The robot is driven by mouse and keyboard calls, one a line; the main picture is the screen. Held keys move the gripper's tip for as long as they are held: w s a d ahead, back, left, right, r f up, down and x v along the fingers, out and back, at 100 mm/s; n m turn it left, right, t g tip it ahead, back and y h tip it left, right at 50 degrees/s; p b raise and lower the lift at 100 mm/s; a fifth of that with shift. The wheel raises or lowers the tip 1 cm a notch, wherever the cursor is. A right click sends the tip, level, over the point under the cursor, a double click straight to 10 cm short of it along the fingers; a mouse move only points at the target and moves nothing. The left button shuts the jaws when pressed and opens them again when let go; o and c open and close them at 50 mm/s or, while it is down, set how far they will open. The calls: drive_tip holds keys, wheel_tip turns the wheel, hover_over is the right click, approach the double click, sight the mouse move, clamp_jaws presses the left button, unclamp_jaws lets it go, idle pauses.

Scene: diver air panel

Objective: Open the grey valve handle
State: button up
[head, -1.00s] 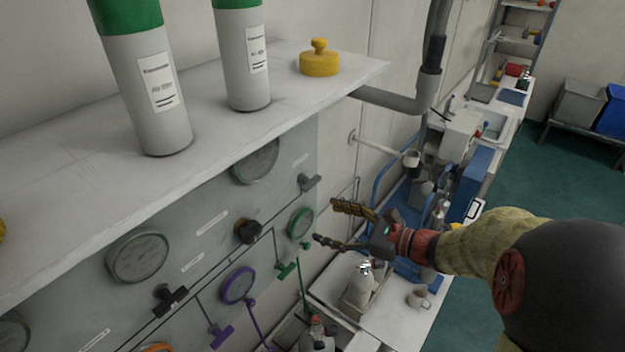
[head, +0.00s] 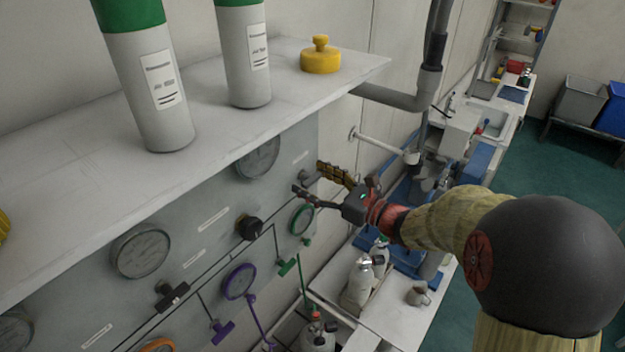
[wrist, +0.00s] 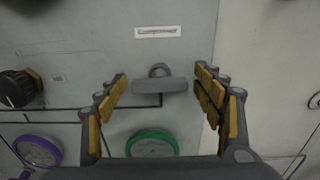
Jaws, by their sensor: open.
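The grey valve handle (wrist: 160,85) is a T-shaped bar on the panel below a label that seems to read "Compressor". In the wrist view its bar lies level, between and a little ahead of my open fingers, apart from both. In the head view the grey handle (head: 308,177) is partly hidden by my fingers. My gripper also shows in the wrist view (wrist: 162,92), with a finger on each side.
A green-rimmed gauge (wrist: 152,144) sits just below the handle. A black knob (wrist: 16,88) and a purple-rimmed gauge (wrist: 38,152) are to the left. A white shelf (head: 350,72) with bottles and a yellow weight-like object (head: 320,60) overhangs the panel.

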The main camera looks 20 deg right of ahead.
drive_tip(key=shift+c, duration=1.1)
drive_tip(key=c, duration=0.9)
drive_tip(key=shift+c, duration=0.2)
